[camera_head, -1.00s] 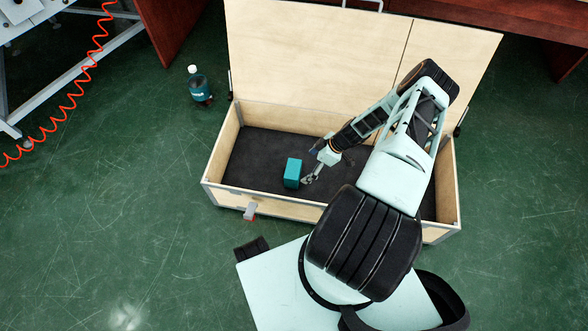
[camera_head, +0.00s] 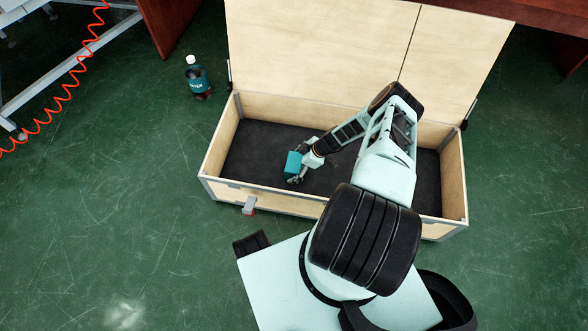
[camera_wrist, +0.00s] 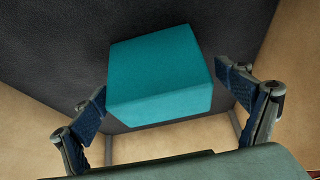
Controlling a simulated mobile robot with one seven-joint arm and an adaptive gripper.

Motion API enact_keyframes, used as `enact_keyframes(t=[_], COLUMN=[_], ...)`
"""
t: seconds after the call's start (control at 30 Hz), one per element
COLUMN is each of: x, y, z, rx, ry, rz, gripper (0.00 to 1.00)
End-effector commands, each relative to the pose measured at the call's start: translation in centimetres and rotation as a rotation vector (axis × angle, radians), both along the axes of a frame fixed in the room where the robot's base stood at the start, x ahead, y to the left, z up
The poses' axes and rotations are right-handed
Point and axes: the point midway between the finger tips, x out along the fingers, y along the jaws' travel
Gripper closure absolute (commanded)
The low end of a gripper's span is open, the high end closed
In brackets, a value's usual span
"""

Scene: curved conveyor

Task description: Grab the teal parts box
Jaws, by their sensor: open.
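The teal parts box (camera_head: 292,163) is a small block inside the open wooden chest (camera_head: 221,187), on its dark floor near the front wall, left of the middle. In the wrist view the teal parts box (camera_wrist: 160,75) lies between and just beyond the two fingers. My gripper (camera_head: 298,179) is at the box's lower right side in the head view and hides part of it. In the wrist view my gripper (camera_wrist: 165,115) is open, with one blue-padded finger on each side of the box. I cannot tell whether either finger touches it.
The chest's lid (camera_head: 320,50) stands raised at the back. The front wall (camera_head: 270,200) has a latch (camera_head: 250,205). A dark teal bottle (camera_head: 198,78) stands on the green floor to the left. The chest floor right of my arm is bare.

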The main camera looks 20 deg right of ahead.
Motion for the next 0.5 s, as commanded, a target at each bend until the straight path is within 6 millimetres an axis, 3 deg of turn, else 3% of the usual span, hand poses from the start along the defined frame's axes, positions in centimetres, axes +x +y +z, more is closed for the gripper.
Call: enact_keyframes(t=[0.3, 0.5], x=[0.28, 0.27], y=[0.30, 0.30], z=[-0.64, -0.64], rx=[-0.001, 0.000], ry=[-0.001, -0.001], rz=[-0.001, 0.000], gripper=[0.07, 0.28])
